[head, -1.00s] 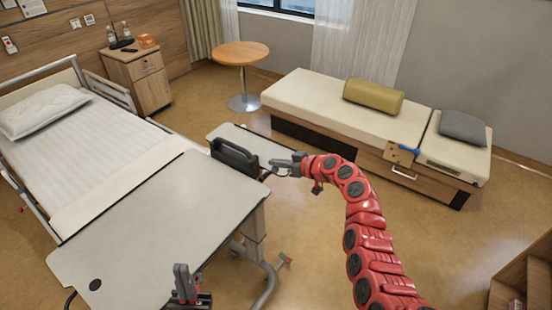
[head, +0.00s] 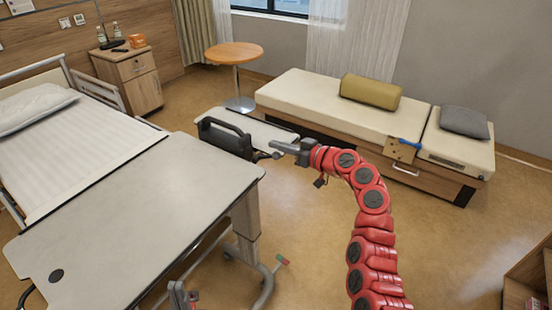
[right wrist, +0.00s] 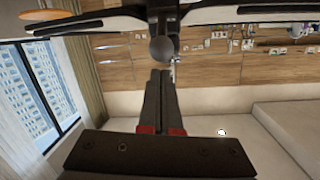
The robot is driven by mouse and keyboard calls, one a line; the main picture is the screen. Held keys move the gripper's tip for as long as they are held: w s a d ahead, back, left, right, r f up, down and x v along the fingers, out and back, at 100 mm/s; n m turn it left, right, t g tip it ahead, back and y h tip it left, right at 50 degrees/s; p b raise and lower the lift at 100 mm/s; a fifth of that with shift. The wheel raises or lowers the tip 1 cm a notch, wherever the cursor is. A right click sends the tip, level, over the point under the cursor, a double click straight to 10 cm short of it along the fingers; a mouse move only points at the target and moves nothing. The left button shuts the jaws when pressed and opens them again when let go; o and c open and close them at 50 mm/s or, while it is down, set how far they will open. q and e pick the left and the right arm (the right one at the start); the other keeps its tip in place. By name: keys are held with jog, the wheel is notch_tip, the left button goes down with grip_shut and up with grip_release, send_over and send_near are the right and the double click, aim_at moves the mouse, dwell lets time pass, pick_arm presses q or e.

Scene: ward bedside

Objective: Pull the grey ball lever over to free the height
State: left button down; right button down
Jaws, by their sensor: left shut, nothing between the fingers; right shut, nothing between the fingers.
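The grey ball (right wrist: 162,49) of the lever is in the right wrist view, just beyond the tips of my right gripper (right wrist: 159,74). My left gripper (head: 182,296) is at the bottom edge, shut and empty, partly cut off, apart from the lever.
The overbed table (head: 150,205) fills the left front, with its wheeled base below. The bed (head: 75,150) lies behind it. A couch (head: 340,105), a round table (head: 234,52) and a bedside cabinet (head: 130,75) stand further back.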

jog(key=b, duration=0.4)
jog(key=d+f+t+y+b, duration=0.1)
jog(key=b, duration=0.3)
jog(key=shift+s+f+y, duration=0.2)
jog(key=shift+s+y, duration=0.1)
jog(key=shift+s, duration=0.1)
jog(key=shift+r, duration=0.15)
jog(key=r, duration=0.2)
jog(key=w+a+r, duration=0.1)
jog(key=shift+r+p, duration=0.35)
jog(key=shift+r, duration=0.05)
jog(key=b+v, duration=0.1)
jog(key=v, duration=0.9)
jog(key=shift+d, duration=0.25)
